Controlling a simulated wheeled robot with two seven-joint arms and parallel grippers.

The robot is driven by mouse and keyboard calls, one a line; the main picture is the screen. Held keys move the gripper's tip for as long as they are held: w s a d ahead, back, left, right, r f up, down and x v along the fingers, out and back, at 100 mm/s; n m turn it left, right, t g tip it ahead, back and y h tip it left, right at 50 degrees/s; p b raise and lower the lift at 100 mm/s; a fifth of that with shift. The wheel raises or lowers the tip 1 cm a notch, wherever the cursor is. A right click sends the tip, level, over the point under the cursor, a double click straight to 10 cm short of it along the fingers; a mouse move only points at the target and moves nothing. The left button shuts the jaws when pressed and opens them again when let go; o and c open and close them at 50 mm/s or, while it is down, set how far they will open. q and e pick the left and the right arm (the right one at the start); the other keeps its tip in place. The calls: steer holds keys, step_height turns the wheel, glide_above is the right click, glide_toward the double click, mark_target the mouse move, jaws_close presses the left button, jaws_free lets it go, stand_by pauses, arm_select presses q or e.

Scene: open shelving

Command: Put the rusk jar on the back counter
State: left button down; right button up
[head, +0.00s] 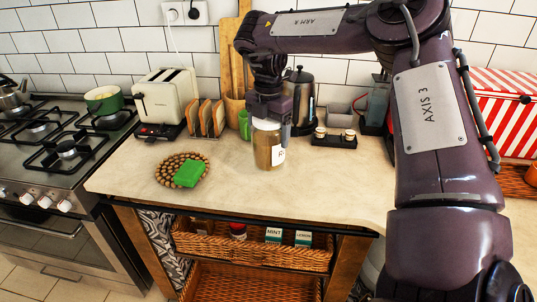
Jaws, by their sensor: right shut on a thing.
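The rusk jar (267,150) is a clear jar with tan contents and a white label. It stands upright at the middle of the back counter (225,178). Its base appears to be at the counter surface, but I cannot tell whether it touches. My right gripper (270,117) comes down from above and is shut on the jar's top. My left gripper does not show.
A beaded trivet with a green block (189,174) lies left of the jar. A toaster (170,98), toast rack (205,118), kettle (300,95) and small tray (334,139) stand behind. Wicker baskets (250,252) sit below the counter. A gas stove (55,140) is left.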

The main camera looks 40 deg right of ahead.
mark_target(268, 152)
step_height(268, 152, down, 5)
steer(key=shift+f, duration=0.6)
steer(key=shift+f, duration=0.1)
steer(key=o, duration=1.3)
